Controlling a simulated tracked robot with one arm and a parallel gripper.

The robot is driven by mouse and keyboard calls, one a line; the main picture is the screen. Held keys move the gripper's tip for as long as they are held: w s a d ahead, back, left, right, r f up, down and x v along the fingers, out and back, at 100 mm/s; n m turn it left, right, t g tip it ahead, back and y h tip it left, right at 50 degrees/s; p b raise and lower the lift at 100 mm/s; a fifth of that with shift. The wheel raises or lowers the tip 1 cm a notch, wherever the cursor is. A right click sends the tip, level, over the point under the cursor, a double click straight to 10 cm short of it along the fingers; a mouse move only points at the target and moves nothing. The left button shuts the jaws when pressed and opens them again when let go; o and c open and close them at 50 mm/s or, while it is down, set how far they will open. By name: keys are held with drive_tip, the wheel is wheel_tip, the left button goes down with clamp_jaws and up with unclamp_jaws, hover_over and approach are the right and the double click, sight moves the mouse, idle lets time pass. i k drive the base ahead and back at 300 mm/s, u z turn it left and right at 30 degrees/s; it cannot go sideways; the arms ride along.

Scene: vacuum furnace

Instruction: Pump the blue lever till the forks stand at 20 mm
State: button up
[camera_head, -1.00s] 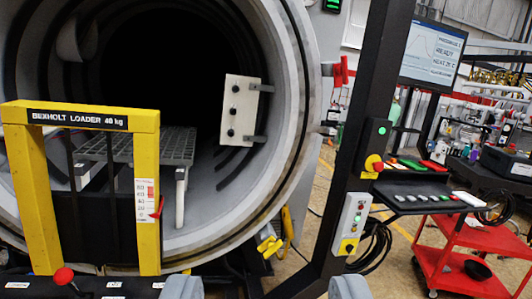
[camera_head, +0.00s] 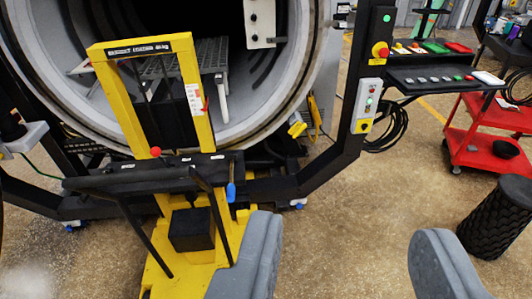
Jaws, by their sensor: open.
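The yellow loader (camera_head: 198,80) stands in front of the round furnace mouth, with its base running toward me. The blue lever (camera_head: 231,192) is a small upright handle at the right of the loader's dark crossbar. A white scale (camera_head: 194,99) is on the loader's right post, with a red mark at its right edge; its numbers are too small to read. The forks cannot be made out clearly. My gripper (camera_head: 346,232) is open and empty, its two grey fingers wide apart at the bottom, nearer to me and right of the blue lever.
A red knob (camera_head: 155,152) rises from the loader's crossbar, left of the blue lever. Two black bars slant up from the loader base. A black post with a control box (camera_head: 366,105) stands right of the furnace. A black ribbed bin (camera_head: 495,220) and a red cart (camera_head: 490,130) stand right. Floor between is clear.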

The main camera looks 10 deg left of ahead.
sight(231, 195)
drive_tip(key=u, duration=0.2)
drive_tip(key=i, duration=0.85)
drive_tip(key=u, duration=0.35)
